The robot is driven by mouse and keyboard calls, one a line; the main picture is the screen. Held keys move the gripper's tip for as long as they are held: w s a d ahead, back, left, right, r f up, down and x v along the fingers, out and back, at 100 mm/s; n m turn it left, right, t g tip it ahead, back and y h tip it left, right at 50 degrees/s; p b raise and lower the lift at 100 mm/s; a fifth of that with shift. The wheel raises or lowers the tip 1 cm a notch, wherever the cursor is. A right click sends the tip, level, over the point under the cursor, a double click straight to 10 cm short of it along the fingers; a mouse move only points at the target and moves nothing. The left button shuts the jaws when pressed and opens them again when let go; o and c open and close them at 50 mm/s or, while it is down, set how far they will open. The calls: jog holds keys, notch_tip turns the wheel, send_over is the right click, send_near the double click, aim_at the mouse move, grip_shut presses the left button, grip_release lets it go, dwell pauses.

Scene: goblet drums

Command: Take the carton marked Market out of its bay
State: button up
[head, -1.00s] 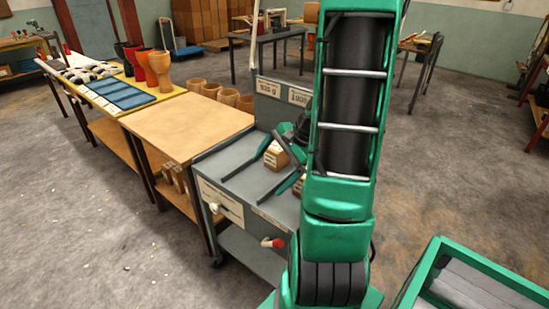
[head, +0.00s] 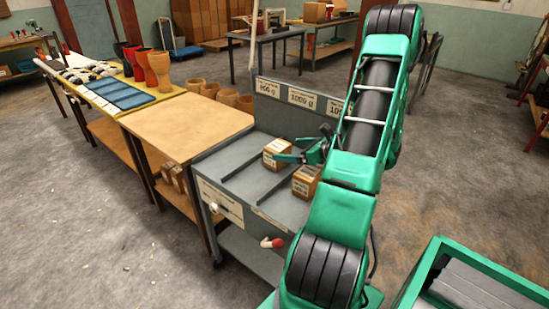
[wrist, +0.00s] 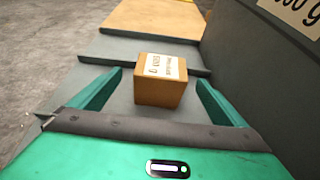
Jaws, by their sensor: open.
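A brown carton (head: 275,153) with a white label on top stands in the middle bay of the grey cart top. In the wrist view the carton (wrist: 160,88) stands between the two green fingers of my gripper (wrist: 160,80), with gaps on both sides. The gripper is open. Its label is too blurred to read, so I cannot tell if it says Market. In the head view my gripper (head: 287,152) reaches in from the right at this carton. A second brown carton (head: 306,181) stands in the nearer bay, partly hidden by my arm.
Low dark dividers (head: 253,182) separate the bays. An upright back panel (head: 270,112) with weight signs, one reading 1000 g, rises behind them. A bare wooden table (head: 190,125) adjoins the cart on the left.

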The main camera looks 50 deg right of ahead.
aim_at(279, 146)
jog(key=shift+r+x, duration=0.2)
jog(key=shift+x, duration=1.55)
jog(key=shift+r+x, duration=0.2)
jog(key=shift+x, duration=1.55)
jog(key=shift+w+d, duration=0.15)
jog(key=c, duration=1.3)
jog(key=shift+c, duration=1.3)
jog(key=shift+r, duration=0.15)
